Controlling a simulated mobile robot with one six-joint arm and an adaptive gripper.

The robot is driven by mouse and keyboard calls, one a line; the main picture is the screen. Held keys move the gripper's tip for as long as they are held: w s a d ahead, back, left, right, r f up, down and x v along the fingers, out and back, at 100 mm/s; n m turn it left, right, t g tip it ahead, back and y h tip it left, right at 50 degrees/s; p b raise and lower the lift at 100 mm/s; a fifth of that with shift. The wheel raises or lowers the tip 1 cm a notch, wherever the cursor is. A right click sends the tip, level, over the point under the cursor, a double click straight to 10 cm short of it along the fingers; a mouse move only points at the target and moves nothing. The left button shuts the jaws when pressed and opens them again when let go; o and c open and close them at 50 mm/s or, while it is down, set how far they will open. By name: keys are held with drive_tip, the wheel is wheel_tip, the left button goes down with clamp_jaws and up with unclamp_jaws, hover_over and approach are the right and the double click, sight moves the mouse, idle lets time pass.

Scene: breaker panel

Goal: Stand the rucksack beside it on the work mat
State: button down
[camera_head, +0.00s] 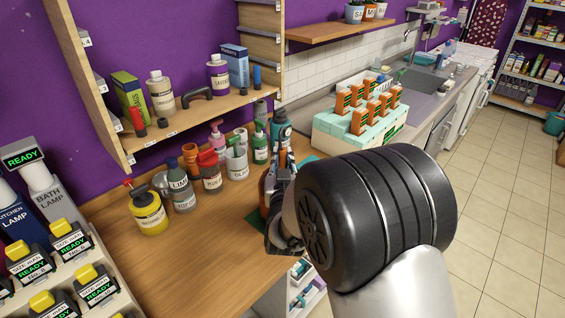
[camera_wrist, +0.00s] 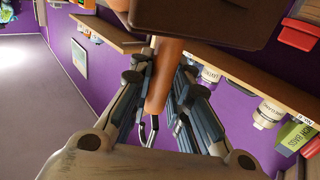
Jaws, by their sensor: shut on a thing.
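My gripper (camera_wrist: 160,84) is shut on the orange-brown shaft (camera_wrist: 164,66) of a thing whose broad dark brown part (camera_wrist: 205,14) fills the top of the wrist view. I cannot tell for sure whether this is the rucksack. In the head view, my gripper (camera_head: 279,195) is above the right part of the wooden counter, largely hidden behind my black wrist joint. A small piece of the dark green work mat (camera_head: 256,223) shows beside my gripper. My arm hides much of the mat. I cannot make out any other rucksack.
A yellow bottle (camera_head: 149,212), a dark grey bottle (camera_head: 181,190) and several other containers stand along the counter's back. A shelf (camera_head: 190,118) with bottles and boxes hangs above them. A pale teal block (camera_head: 350,137) with orange pieces stands beyond my arm. The counter's front left is clear.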

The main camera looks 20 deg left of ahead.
drive_tip(key=shift+r, duration=0.2)
drive_tip(key=shift+f, duration=0.15)
drive_tip(key=c, duration=1.5)
unclamp_jaws()
drive_tip(key=p+v, duration=0.1)
drive_tip(key=v, duration=1.1)
